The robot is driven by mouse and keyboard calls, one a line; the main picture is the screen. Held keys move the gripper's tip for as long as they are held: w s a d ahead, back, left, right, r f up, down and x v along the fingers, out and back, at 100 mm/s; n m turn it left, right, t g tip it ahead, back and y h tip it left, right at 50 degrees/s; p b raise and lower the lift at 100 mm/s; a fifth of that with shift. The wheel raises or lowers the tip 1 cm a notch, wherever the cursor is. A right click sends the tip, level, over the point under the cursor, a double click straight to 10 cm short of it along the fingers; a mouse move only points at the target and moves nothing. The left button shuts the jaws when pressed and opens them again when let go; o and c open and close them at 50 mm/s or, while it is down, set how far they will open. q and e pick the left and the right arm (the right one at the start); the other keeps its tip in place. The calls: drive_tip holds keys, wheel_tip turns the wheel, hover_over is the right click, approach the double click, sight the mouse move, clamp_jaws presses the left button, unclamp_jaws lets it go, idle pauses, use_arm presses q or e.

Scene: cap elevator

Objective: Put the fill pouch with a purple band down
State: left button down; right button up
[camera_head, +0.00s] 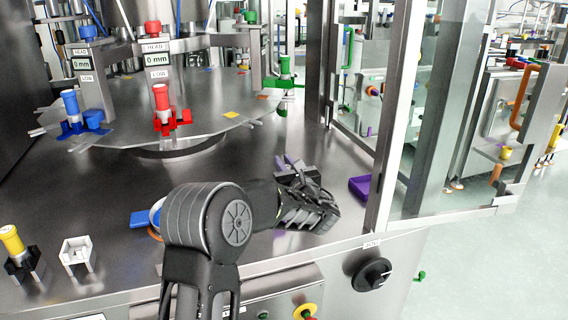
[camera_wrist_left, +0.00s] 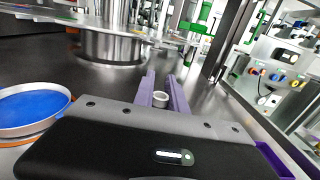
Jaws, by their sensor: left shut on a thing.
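My left gripper (camera_head: 288,161) reaches over the steel deck, right of the middle in the head view. In the left wrist view its two purple fingers (camera_wrist_left: 164,90) point away, shut on a small pale ring-shaped thing (camera_wrist_left: 160,99). I take this to be the fill pouch, seen end-on; its purple band cannot be told apart from the purple fingers. In the head view the held thing is hidden by the gripper. A purple tray (camera_head: 360,188) sits on the deck just right of the gripper; its edge also shows in the left wrist view (camera_wrist_left: 274,160). My right gripper is not in view.
A round dish with a blue inside (camera_wrist_left: 28,104) lies left of the gripper, partly behind my arm. A round turntable (camera_head: 210,112) carries blue, red and green capping stations. A yellow-capped holder (camera_head: 12,240) and a white holder (camera_head: 78,252) stand front left. A glass-door frame (camera_head: 385,130) rises right.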

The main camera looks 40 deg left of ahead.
use_arm(q)
drive_tip(key=c, duration=1.4)
unclamp_jaws()
drive_tip(key=shift+o, duration=0.2)
drive_tip(key=shift+r, duration=0.1)
drive_tip(key=b+v, duration=0.1)
drive_tip(key=v, duration=1.1)
